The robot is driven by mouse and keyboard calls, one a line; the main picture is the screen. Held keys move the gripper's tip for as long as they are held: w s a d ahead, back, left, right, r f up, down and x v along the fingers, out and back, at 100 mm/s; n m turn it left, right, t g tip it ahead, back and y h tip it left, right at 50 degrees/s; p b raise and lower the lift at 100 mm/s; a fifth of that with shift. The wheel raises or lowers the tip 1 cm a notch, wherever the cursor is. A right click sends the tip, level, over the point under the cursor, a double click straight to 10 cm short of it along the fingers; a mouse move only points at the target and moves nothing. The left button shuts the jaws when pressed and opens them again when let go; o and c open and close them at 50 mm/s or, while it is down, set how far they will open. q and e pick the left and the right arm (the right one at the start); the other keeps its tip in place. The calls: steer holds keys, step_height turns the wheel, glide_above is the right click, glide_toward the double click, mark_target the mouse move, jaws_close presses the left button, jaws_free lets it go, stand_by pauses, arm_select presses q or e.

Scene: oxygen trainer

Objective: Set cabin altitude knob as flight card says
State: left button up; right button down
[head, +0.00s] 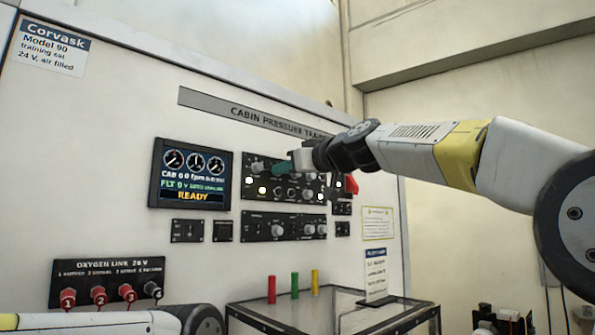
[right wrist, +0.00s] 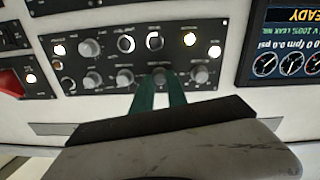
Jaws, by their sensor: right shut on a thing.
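The upper control panel (head: 255,190) carries several grey knobs, small dials and lit lamps. It also shows upside down in the right wrist view (right wrist: 110,58). My right gripper (head: 281,168) reaches it from the right, its green fingers shut on a grey knob (right wrist: 160,75) in the panel's knob row. The knob's label is too small to read, so I cannot tell whether it is the cabin altitude knob. A white card with a blue header (head: 376,275) stands on the case below; its small text is unreadable. My left gripper is out of view.
A display (head: 190,174) left of the panel reads READY. A lower panel (head: 285,227) and small switch plates sit below. A red guarded switch (head: 351,185) is right of the gripper. Red, green and yellow pegs (head: 294,285) stand on the case. Oxygen line valves (head: 98,295) are lower left.

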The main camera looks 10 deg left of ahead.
steer(key=m, duration=1.2)
steer(key=m+g, duration=0.1)
steer(key=m, duration=1.2)
steer(key=shift+w+d+f+m, duration=0.1)
steer(key=shift+w+f+m, duration=0.05)
steer(key=shift+m, duration=0.15)
stand_by(0.5)
steer(key=c, duration=1.3)
jaws_free()
